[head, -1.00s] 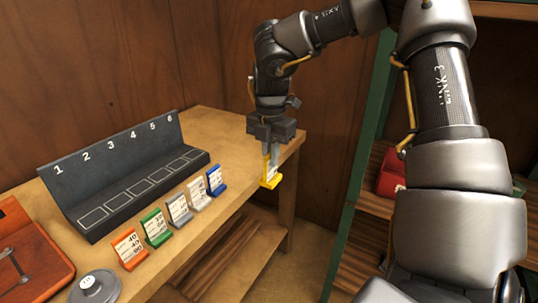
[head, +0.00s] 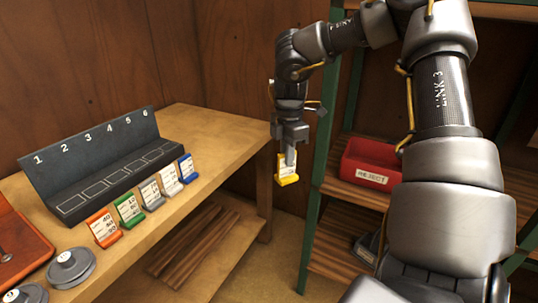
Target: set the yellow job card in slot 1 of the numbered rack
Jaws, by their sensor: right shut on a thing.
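My right gripper (head: 289,153) is shut on the yellow job card (head: 287,170). It holds the card upright in the air, just off the right end of the bench. The numbered rack (head: 100,165) is a dark stand on the bench with a back panel marked 1 to 6. Outlined slots run along its base. Slot 1 (head: 72,203) is at the near left end and looks empty. The other slots also look empty. My left gripper is not in view.
Orange (head: 104,228), green (head: 129,209), grey, white and blue (head: 187,167) cards stand on the bench (head: 215,130) in front of the rack. Round weights (head: 71,266) and a red-brown box (head: 20,250) are at left. A red REJECT bin (head: 370,165) sits on the right shelf.

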